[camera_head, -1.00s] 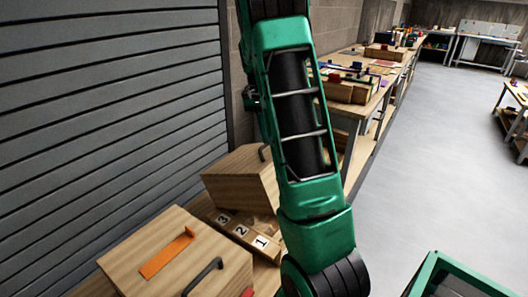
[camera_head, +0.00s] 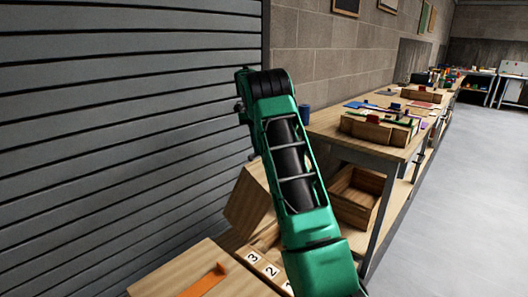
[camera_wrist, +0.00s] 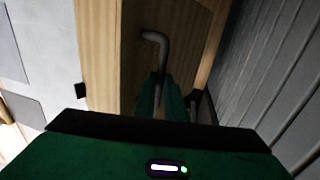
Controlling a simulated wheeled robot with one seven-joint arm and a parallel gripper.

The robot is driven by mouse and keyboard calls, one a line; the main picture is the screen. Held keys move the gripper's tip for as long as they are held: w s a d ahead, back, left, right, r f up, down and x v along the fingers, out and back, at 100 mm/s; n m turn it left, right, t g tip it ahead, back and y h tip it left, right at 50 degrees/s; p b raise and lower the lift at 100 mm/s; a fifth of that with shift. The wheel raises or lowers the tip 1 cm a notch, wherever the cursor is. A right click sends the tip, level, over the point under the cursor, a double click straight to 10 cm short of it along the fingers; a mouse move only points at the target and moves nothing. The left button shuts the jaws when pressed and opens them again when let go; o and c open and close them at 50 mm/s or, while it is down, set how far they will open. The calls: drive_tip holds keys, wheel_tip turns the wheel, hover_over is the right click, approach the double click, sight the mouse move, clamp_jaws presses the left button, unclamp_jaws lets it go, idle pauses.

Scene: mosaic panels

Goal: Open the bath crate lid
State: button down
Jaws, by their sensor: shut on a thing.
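My gripper (camera_wrist: 160,92) is in the wrist view, with its green fingers shut on a dark bent handle (camera_wrist: 153,38). The handle is fixed to a wooden panel, seemingly the crate lid (camera_wrist: 112,55). In the head view a wooden box part (camera_head: 246,203) shows left of my arm and looks tilted; my arm covers much of it. My gripper is hidden in that view. I cannot read any label that marks the bath crate.
A second wooden box (camera_head: 170,285) with an orange strip (camera_head: 204,282) is at the lower left. Numbered tiles (camera_head: 262,264) lie between the boxes. A grey slatted shutter (camera_head: 120,120) stands close on the left. A workbench (camera_head: 345,135) is at the right; open floor (camera_head: 460,200) lies beyond it.

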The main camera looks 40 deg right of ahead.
drive_tip(key=w+f, duration=0.2)
drive_tip(key=w, duration=0.5)
drive_tip(key=shift+w+a+f, duration=0.15)
drive_tip(key=shift+a+f, duration=0.05)
drive_tip(key=shift+a, duration=0.05)
drive_tip(key=shift+w, duration=0.1)
drive_tip(key=c, duration=1.8)
unclamp_jaws()
drive_tip(key=shift+r, duration=0.1)
drive_tip(key=shift+r, duration=0.1)
